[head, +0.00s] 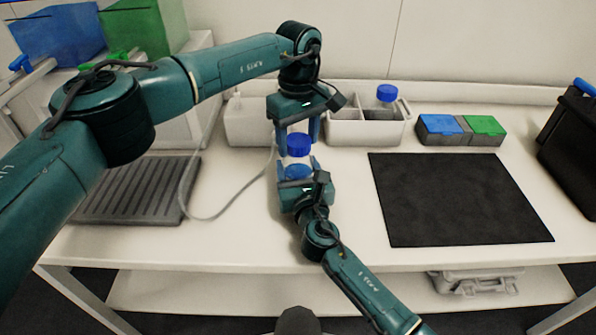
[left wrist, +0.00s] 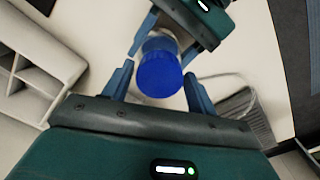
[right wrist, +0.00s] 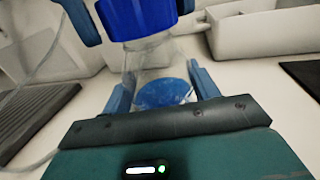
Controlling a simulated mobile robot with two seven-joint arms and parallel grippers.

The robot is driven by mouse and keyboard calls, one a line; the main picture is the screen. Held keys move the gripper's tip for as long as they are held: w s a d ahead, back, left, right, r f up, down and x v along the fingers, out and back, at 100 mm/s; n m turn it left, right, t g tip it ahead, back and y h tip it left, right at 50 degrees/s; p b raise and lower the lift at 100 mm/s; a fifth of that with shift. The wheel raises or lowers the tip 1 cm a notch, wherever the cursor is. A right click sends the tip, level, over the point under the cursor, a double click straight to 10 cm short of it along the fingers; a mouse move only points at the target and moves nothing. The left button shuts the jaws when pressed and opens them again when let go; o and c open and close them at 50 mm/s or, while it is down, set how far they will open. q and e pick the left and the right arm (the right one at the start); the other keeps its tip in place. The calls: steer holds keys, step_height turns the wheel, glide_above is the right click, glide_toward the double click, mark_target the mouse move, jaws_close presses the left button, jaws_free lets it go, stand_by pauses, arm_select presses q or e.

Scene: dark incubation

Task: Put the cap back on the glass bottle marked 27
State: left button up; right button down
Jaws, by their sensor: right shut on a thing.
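A clear glass bottle with blue contents (head: 298,171) stands upright between the fingers of my right gripper (head: 298,166), which is shut on it. It also shows in the right wrist view (right wrist: 160,70). A blue cap (head: 299,145) sits at the bottle's mouth; the right wrist view shows the cap (right wrist: 138,15) straight over the neck. My left gripper (head: 297,130) points down from above, its fingers on either side of the cap. In the left wrist view, gaps show between these open fingers and the cap (left wrist: 158,75). No number is readable on the bottle.
A white divided bin (head: 365,133) stands behind to the right, with another blue-capped item (head: 387,93) in it. Blue- and green-lidded boxes (head: 460,130) and a black mat (head: 455,200) lie right. A grey ribbed plate (head: 135,190) and a cable are left.

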arm_select(q)
steer(key=o, duration=0.3)
step_height(320, 180, up, 12)
stand_by(0.6)
arm_select(e)
steer(key=shift+c, duration=1.6)
jaws_free()
